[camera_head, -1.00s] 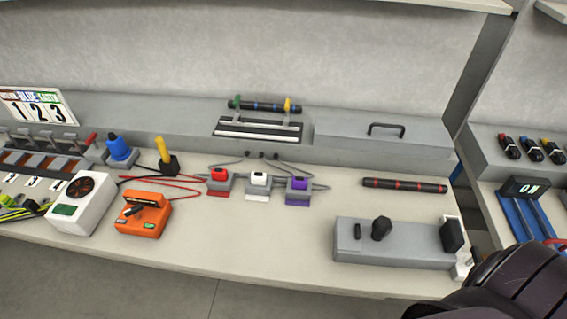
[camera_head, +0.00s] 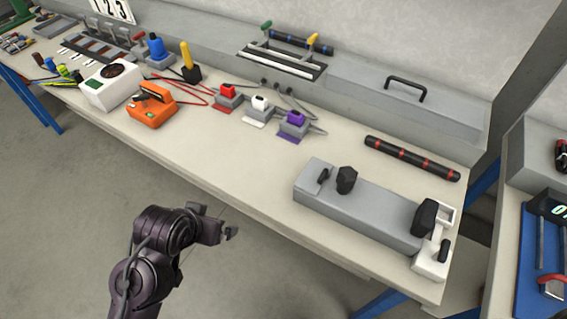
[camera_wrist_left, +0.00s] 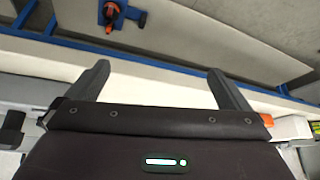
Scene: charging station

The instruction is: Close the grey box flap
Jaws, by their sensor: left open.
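A grey box (camera_head: 375,105) stands along the back right of the bench. Its flat grey flap (camera_head: 435,106) carries a black handle (camera_head: 405,89) and appears to lie flat on top; I cannot tell whether any gap is left. My left gripper (camera_head: 228,234) is in front of the bench edge, well below and left of the box, touching nothing that I can see. In the left wrist view its two fingers (camera_wrist_left: 159,80) are spread and empty. My right gripper is not in view.
A grey block with black knobs (camera_head: 360,205) and a white piece (camera_head: 436,255) stand at the front right. A black-and-red rod (camera_head: 412,158) lies before the box. Red, white and purple connectors (camera_head: 260,108) and an orange device (camera_head: 152,105) stand further left. The floor ahead is clear.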

